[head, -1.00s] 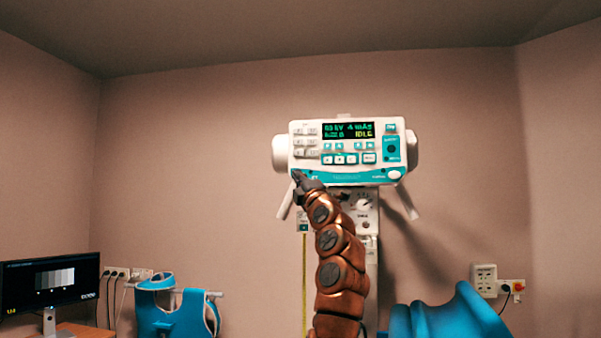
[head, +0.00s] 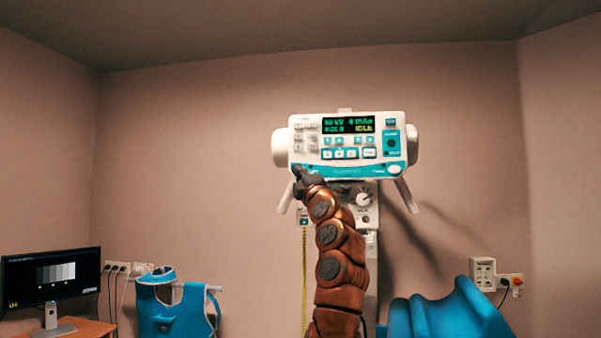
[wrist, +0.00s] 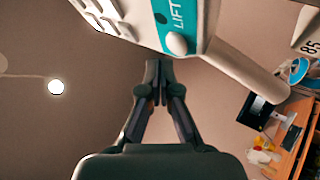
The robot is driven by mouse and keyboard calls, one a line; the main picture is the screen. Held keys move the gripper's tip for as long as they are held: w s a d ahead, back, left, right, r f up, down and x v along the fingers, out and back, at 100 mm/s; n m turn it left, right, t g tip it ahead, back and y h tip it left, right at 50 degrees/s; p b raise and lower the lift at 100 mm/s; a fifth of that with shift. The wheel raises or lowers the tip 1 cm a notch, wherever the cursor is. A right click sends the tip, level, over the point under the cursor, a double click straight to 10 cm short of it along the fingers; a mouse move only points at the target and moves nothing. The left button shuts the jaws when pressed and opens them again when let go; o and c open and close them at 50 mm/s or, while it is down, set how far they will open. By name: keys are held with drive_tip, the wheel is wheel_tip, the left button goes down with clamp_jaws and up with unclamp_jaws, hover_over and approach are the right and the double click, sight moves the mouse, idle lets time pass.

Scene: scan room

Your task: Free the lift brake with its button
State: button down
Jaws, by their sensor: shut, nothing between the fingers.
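The control head (head: 348,170) is a white box with a teal lower band, on a column. In the wrist view, a pale round button (wrist: 177,43) sits beside the word LIFT at the panel's corner. My gripper (wrist: 158,66) is shut and empty, with its fingertips just below and left of that button. I cannot tell whether they touch the panel. In the head view, my gripper (head: 298,171) is at the panel's lower left corner and hides the button there.
A grey-white handle (wrist: 245,70) sticks out close to my fingers. A teal padded shape (head: 450,312) stands at lower right. A monitor (head: 50,277) and a teal apron (head: 172,312) are at lower left. The wall around the head is clear.

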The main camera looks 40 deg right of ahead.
drive_tip(key=shift+w+d+r+p, duration=0.1)
drive_tip(key=shift+d+r+p, duration=0.1)
drive_tip(key=shift+p, duration=0.45)
drive_tip(key=shift+w+d+f, duration=0.1)
drive_tip(key=shift+d+f, duration=0.05)
drive_tip(key=shift+f, duration=0.05)
idle(0.3)
drive_tip(key=shift+w+d+p, duration=0.2)
drive_tip(key=shift+d+p, duration=0.1)
drive_tip(key=shift+p, duration=0.55)
idle(1.1)
drive_tip(key=shift+s+a+b, duration=0.4)
drive_tip(key=shift+a+b, duration=0.2)
drive_tip(key=shift+a, duration=0.05)
drive_tip(key=s+a+b, duration=0.1)
drive_tip(key=a, duration=0.1)
drive_tip(key=s+a+b, duration=0.2)
drive_tip(key=shift+a+b, duration=0.1)
drive_tip(key=shift+b, duration=0.2)
idle(0.4)
